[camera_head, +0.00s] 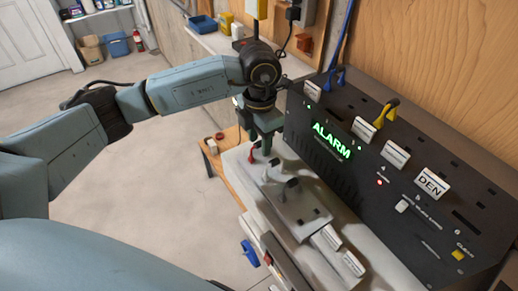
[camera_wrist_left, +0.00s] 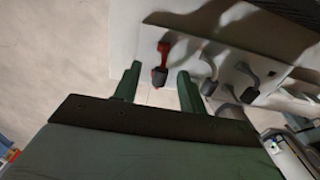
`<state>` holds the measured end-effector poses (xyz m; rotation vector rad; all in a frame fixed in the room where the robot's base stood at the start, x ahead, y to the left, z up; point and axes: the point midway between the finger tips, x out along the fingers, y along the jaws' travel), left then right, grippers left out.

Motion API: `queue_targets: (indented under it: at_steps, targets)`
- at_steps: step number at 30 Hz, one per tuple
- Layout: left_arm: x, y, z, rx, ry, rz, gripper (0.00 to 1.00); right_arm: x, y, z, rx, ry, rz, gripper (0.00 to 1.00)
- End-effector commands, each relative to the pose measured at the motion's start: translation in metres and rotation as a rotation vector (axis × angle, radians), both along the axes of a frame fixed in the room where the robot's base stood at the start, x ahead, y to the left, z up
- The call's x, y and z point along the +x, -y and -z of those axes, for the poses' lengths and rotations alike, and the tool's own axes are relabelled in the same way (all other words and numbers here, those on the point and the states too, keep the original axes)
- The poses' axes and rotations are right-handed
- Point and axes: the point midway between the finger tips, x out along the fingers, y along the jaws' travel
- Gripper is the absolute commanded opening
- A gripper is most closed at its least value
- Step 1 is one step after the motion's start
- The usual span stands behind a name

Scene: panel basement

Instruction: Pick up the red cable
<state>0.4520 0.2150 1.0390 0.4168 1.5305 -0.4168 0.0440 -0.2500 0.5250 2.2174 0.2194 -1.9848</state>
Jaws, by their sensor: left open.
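The red cable (camera_head: 251,156) stands on a light grey plate (camera_head: 302,214) in front of the black panel, at its far end. It also shows in the left wrist view (camera_wrist_left: 164,49), with a dark end piece. My left gripper (camera_head: 264,143) points down at the plate beside the cable. In the left wrist view its two green fingers (camera_wrist_left: 159,74) are open, and the cable's dark end shows in the gap between their tips. I cannot tell how deep it sits between them. A white cable (camera_wrist_left: 212,65) and a grey one (camera_wrist_left: 248,80) stand right of it. My right gripper is not in view.
The black panel (camera_head: 324,158) with a lit green ALARM sign rises close to the gripper's right. A yellow cable (camera_head: 387,112) and a blue cable (camera_head: 337,72) are at its top edge. White label blocks (camera_head: 340,252) lie nearer. Open floor is on the left.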

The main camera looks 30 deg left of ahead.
Motion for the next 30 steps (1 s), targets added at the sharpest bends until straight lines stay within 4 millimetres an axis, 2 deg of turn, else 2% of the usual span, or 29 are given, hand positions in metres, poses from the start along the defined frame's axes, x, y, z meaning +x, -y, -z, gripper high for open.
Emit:
queue_targets:
  at_steps: [3, 6, 14, 24, 30]
  targets:
    - [-0.003, -0.001, 0.018, 0.0, -0.004, -0.001, 0.41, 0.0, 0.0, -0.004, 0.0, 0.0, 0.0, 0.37]
    - [-0.002, -0.001, 0.028, 0.001, -0.002, 0.0, 0.41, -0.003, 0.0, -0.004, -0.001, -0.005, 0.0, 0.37]
    - [-0.002, 0.0, 0.032, 0.0, 0.0, 0.0, 0.41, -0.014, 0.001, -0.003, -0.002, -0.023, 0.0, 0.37]
    - [-0.002, 0.0, 0.031, 0.0, 0.0, 0.0, 0.0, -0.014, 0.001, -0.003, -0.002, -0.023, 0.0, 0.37]
    - [-0.002, 0.0, 0.031, 0.0, 0.0, 0.0, 0.0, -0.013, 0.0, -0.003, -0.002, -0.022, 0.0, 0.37]
